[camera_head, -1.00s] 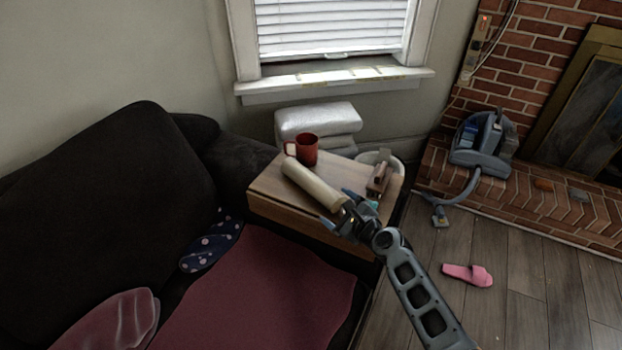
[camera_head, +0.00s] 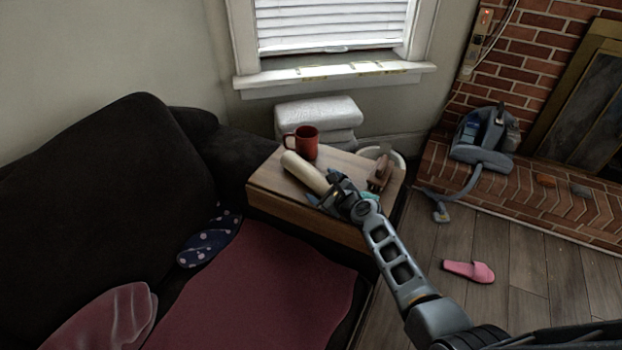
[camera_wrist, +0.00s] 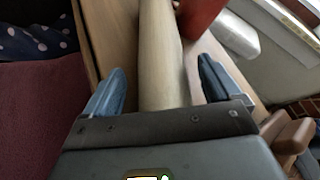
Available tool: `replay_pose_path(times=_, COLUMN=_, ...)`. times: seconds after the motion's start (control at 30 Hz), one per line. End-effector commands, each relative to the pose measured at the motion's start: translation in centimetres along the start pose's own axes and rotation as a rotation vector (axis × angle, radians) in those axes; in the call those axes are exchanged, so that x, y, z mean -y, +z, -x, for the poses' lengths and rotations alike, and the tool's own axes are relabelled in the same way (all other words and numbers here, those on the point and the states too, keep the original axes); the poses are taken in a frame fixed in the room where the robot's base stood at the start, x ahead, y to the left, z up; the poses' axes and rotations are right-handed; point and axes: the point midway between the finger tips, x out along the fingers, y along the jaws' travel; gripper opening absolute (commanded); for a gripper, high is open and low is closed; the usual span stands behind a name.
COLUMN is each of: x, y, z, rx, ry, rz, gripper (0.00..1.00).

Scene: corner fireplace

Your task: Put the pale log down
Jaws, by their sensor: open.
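The pale log (camera_head: 304,172) lies on the wooden side table (camera_head: 268,180), pointing back and left toward the red mug (camera_head: 304,140). My gripper (camera_head: 325,192) is at the log's near end. In the wrist view the log (camera_wrist: 160,55) runs between the two blue fingers of my gripper (camera_wrist: 162,88), with a gap on each side. My gripper is open and not clamped on it. The log's near end is hidden by the gripper body. The red mug also shows in the wrist view (camera_wrist: 200,15), close to the log's right side.
A brown wooden object (camera_head: 380,172) stands on the table right of my gripper. A white bin (camera_head: 398,158) is behind the table's right corner. The dark sofa (camera_head: 110,190) borders the table on the left. A pink slipper (camera_head: 469,271) lies on the floor.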

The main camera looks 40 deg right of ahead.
Motion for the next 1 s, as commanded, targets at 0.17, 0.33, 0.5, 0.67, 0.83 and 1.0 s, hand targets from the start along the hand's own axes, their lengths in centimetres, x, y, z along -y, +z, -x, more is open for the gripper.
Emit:
replay_pose_path(times=0.17, x=0.02, y=0.03, z=0.03, rx=0.0, ry=0.0, rz=0.0, gripper=0.81)
replay_pose_path(times=0.33, x=0.03, y=0.03, z=0.04, rx=0.0, ry=-0.001, rz=0.0, gripper=0.65)
replay_pose_path(times=0.5, x=0.03, y=0.03, z=0.04, rx=0.0, ry=-0.001, rz=0.0, gripper=0.48)
replay_pose_path(times=0.67, x=0.03, y=0.03, z=0.05, rx=0.0, ry=-0.001, rz=0.0, gripper=0.33)
replay_pose_path(times=0.83, x=0.03, y=0.03, z=0.05, rx=0.0, ry=-0.001, rz=0.0, gripper=0.17)
replay_pose_path(times=1.0, x=0.15, y=0.16, z=0.03, rx=0.002, ry=-0.003, rz=0.0, gripper=0.07)
